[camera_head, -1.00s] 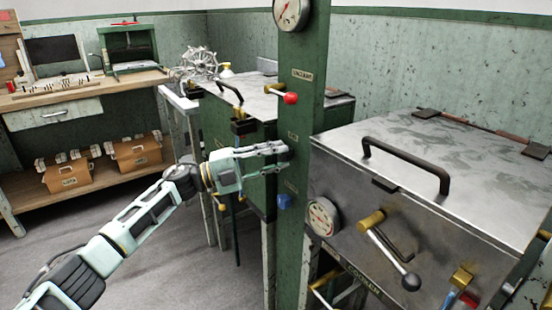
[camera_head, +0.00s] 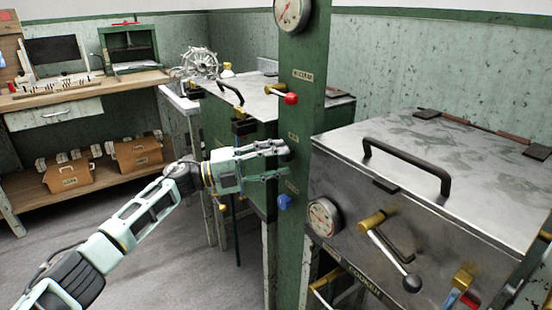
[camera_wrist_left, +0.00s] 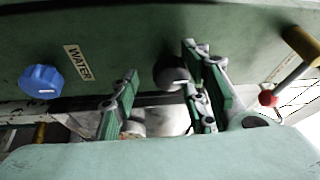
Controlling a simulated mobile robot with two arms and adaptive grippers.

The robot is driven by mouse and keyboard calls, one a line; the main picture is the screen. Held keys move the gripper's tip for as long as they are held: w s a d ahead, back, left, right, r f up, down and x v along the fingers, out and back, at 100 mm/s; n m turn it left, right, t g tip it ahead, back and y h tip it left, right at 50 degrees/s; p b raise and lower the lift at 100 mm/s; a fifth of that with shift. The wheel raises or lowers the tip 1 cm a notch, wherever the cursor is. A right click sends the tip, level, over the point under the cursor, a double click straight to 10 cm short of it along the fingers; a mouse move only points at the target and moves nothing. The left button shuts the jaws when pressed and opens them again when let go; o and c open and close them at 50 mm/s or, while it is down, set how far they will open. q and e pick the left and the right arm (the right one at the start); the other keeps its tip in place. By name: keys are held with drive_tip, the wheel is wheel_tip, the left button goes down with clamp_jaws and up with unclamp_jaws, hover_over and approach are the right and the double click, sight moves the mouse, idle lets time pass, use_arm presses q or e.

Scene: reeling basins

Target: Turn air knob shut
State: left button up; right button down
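A rounded dark grey knob (camera_wrist_left: 172,73) stands out from the green column (camera_head: 290,230). It appears to be the air knob, near the small label (camera_head: 293,137). My left gripper (camera_head: 285,160) points at the column, its fingers one above the other. In the left wrist view the fingers (camera_wrist_left: 162,98) are apart, with the knob between their tips, closer to the right finger. I cannot tell if either touches it. In the head view the fingers hide the knob. My right gripper is not in view.
A blue knob (camera_head: 285,202) labelled WATER in the wrist view (camera_wrist_left: 41,81) sits below the gripper. A red-tipped lever (camera_head: 290,98) sticks out above it. A metal cooker (camera_head: 440,180) with gauge and lever stands right of the column. Another basin (camera_head: 325,108) stands behind.

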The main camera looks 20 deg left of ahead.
use_arm(q)
drive_tip(key=shift+s+r, duration=0.1)
drive_tip(key=shift+r, duration=0.1)
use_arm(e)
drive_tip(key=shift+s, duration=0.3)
use_arm(q)
drive_tip(key=v, duration=1.2)
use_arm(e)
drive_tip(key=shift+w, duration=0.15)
use_arm(q)
drive_tip(key=shift+f, duration=0.15)
